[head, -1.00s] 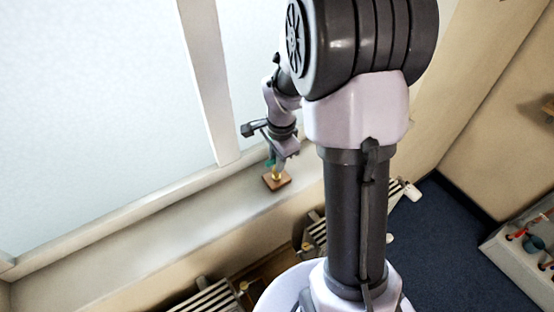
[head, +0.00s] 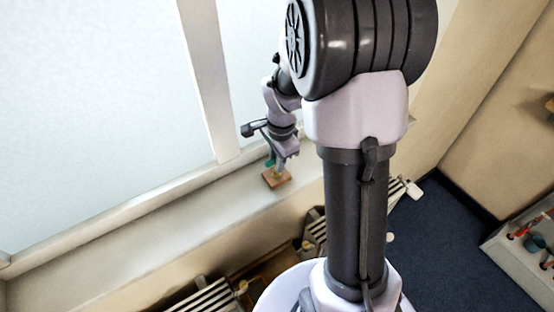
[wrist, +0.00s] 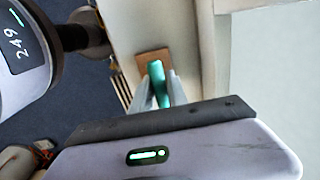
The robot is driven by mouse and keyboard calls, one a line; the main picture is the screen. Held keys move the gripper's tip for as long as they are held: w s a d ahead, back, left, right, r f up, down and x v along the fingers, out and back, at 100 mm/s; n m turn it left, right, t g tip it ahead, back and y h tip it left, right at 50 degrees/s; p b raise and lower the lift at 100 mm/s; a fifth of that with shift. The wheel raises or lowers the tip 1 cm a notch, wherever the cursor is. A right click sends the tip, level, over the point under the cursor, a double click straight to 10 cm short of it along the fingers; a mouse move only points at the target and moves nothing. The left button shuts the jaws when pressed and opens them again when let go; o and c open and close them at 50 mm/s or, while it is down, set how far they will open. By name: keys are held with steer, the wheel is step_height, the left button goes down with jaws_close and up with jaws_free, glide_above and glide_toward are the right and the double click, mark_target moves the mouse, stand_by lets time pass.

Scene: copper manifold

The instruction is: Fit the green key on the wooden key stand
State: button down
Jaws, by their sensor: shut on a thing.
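The wooden key stand (head: 276,179) is a small brown block on the window sill, left of my arm in the head view. Its brown base also shows at the top middle of the wrist view (wrist: 143,57). My gripper (head: 277,161) is right above the stand, pointing down. In the wrist view my gripper (wrist: 161,91) is shut on the green key (wrist: 159,83), which lies between the two pale fingers, its far end over the stand's base. The key's lower end and whether it touches the stand are hidden.
The pale window sill (head: 185,215) is clear to the left of the stand. The window frame (head: 209,80) rises behind it. Radiators (head: 208,297) are below the sill. A grey box with coloured parts (head: 520,250) stands at far right.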

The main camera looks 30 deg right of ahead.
steer(key=shift+f, duration=0.2)
steer(key=c, duration=1.2)
jaws_free()
step_height(320, 180, up, 18)
steer(key=s+p, duration=0.1)
steer(key=p, duration=0.1)
steer(key=shift+s+f+p, duration=0.25)
steer(key=shift+s+p, duration=0.05)
steer(key=shift+s, duration=0.05)
